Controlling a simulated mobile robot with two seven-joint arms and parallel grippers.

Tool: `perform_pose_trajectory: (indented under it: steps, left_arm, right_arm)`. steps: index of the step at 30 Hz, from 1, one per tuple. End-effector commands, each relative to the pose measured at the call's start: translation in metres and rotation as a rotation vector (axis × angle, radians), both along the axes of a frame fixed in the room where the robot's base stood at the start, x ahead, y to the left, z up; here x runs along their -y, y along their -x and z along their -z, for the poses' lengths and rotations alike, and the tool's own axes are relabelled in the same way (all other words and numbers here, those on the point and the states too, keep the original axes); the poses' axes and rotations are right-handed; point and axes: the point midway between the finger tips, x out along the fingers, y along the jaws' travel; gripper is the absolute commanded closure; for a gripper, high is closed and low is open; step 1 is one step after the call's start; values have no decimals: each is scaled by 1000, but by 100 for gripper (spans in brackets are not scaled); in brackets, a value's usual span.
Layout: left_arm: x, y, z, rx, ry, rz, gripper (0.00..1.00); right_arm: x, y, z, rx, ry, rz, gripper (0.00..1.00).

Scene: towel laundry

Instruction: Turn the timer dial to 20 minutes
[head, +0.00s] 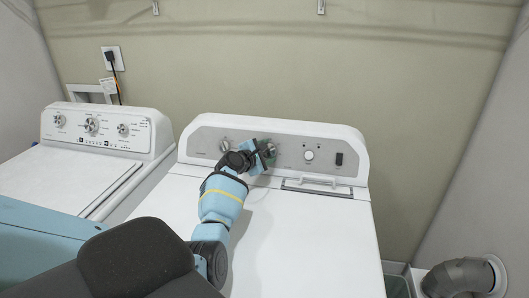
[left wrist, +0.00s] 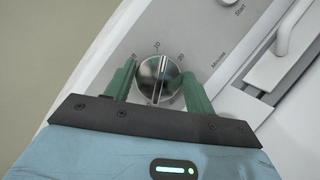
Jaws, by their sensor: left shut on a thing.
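The timer dial (left wrist: 158,82) is a round silver knob with a raised ridge on the dryer's grey control panel. My left gripper (left wrist: 159,75) is shut on it, with one green finger on each side of the knob. The ridge stands nearly upright in the left wrist view, its upper end near the mark 10. The mark 20 is to the right of that, close to the right finger. In the head view my left gripper (head: 267,152) is at the middle of the panel and mostly hides the dial. My right gripper is not in view.
The white dryer (head: 300,240) has another knob (head: 225,145) left of my gripper, and a small round knob (head: 309,155) and a dark switch (head: 339,158) to the right. A washer (head: 60,180) stands at the left. A lid handle (head: 317,180) is just below the panel.

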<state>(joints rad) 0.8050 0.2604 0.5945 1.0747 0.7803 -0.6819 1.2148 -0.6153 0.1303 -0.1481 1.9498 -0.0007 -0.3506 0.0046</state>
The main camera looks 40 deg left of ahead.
Motion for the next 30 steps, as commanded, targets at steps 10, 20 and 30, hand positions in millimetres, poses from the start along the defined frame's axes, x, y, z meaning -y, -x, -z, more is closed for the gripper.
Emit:
perform_pose_trajectory:
  steps: [10, 20, 30]
  left_arm:
    - [-1, 0, -2, -140, -254, 139, 68]
    - [-1, 0, -1, -238, -430, 236, 68]
    - [0, -1, -1, -280, -509, 280, 68]
  right_arm:
    - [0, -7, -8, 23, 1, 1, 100]
    - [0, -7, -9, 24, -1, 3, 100]
    - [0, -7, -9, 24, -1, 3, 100]
